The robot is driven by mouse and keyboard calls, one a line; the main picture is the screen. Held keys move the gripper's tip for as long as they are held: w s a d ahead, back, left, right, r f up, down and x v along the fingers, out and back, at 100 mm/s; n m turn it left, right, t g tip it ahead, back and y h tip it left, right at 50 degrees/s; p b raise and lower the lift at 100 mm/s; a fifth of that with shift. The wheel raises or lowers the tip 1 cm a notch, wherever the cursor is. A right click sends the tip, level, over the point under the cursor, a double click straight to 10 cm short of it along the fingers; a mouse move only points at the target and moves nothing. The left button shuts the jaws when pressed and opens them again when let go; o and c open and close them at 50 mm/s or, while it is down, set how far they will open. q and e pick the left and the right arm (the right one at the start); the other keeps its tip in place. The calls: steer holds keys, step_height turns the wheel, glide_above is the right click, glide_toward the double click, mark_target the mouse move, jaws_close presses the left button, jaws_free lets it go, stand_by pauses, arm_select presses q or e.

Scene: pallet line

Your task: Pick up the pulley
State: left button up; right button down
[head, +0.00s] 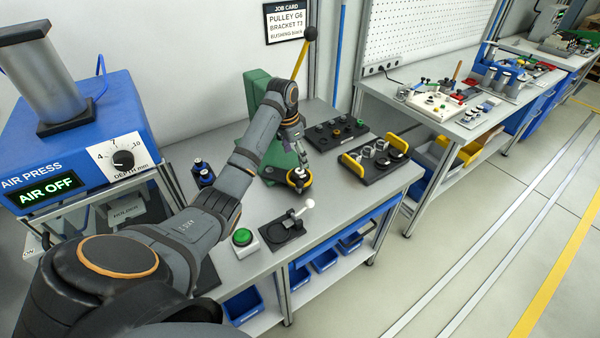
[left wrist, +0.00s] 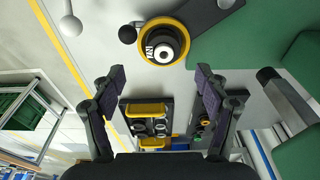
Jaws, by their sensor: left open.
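My left gripper (head: 299,152) is above the bench beside the green press; in the left wrist view its two fingers (left wrist: 158,82) are apart with nothing between them. A black round part in a yellow ring (head: 299,179) is at the foot of the press, below the gripper; it also shows in the left wrist view (left wrist: 163,42), with white lettering. A dark tray with yellow handles (head: 352,164) holds several round silver and black parts (head: 382,161). I cannot tell for certain which round part is the pulley. My right gripper is not in view.
A dark tray of small parts (head: 320,142) lies behind the yellow-handled tray. A green button (head: 243,237) and a toggle clamp (head: 284,229) sit near the bench's front edge.

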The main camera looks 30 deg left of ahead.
mark_target(299, 170)
arm_select(q)
steer(key=f, duration=0.2)
steer(key=w+f, duration=0.1)
steer(key=shift+a, duration=0.3)
steer(key=shift+w+d+f+p, duration=0.2)
steer(key=shift+f+p, duration=0.3)
steer(key=shift+f, duration=0.25)
steer(key=f, duration=0.2)
steer(key=shift+w+d+f+p, duration=0.15)
steer(key=shift+d+f+p, duration=0.1)
steer(key=shift+f+p, duration=0.1)
steer(key=shift+w+a+f, duration=0.1)
steer(key=shift+w+f, duration=0.05)
steer(key=shift+f, duration=0.45)
steer(key=shift+r, duration=0.1)
steer(key=c, duration=1.3)
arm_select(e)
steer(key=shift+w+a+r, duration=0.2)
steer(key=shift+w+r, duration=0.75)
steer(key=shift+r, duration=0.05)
arm_select(q)
steer(key=shift+r, duration=0.1)
